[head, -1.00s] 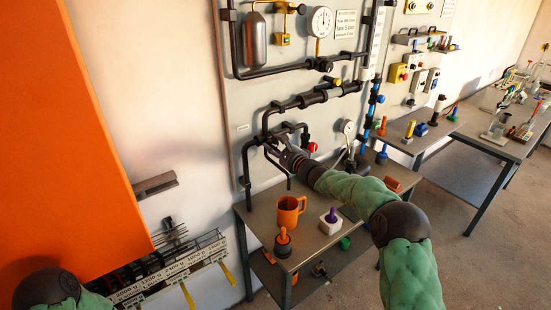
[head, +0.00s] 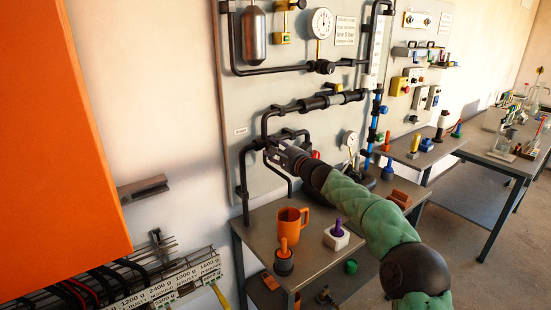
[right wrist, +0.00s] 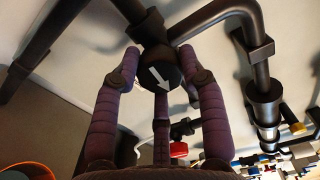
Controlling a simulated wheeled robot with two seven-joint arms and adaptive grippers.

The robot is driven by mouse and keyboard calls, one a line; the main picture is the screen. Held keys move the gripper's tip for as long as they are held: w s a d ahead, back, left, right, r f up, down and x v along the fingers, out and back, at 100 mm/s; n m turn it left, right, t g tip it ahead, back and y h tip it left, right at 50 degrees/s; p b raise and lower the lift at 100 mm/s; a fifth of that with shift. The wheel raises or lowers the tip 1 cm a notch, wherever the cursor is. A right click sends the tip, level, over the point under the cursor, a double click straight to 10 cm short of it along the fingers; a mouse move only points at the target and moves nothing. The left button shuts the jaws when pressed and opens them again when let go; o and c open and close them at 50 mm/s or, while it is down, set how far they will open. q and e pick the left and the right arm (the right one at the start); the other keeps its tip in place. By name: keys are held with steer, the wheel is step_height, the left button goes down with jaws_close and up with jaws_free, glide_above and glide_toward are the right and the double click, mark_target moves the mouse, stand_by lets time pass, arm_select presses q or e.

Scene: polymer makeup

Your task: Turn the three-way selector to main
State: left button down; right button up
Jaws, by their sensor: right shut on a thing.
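The three-way selector is a round black knob with a white arrow (right wrist: 158,76) on a junction of black pipes, seen in the right wrist view. Its arrow points down and slightly right in that view. My right gripper (right wrist: 160,62) is shut on the knob, with a purple-grey finger on each side and one below. In the head view my right gripper (head: 268,146) reaches the pipe junction at the left of the wall panel and hides most of the selector. Any position labels around the knob are not readable. My left gripper is out of view.
Black pipes (head: 268,125) surround the selector. A red knob (right wrist: 179,149) is close by on the right. Below, a grey table (head: 262,213) holds an orange mug (head: 291,222) and a white block with a purple peg (head: 336,238). An orange panel (head: 60,150) stands left.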

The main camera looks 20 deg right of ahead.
steer(key=shift+a+r+n+b, duration=0.2)
steer(key=shift+a+n+b, duration=0.05)
steer(key=shift+n+b, duration=0.1)
steer(key=shift+f, duration=0.1)
steer(key=o, duration=1.1)
steer(key=shift+a, duration=0.1)
steer(key=shift+o, duration=0.3)
steer(key=shift+a, duration=0.15)
steer(key=shift+d+f, duration=0.1)
steer(key=shift+d, duration=0.1)
steer(key=shift+s+d, duration=0.3)
steer(key=shift+s, duration=0.3)
steer(key=v, duration=1)
steer(key=shift+s, duration=0.35)
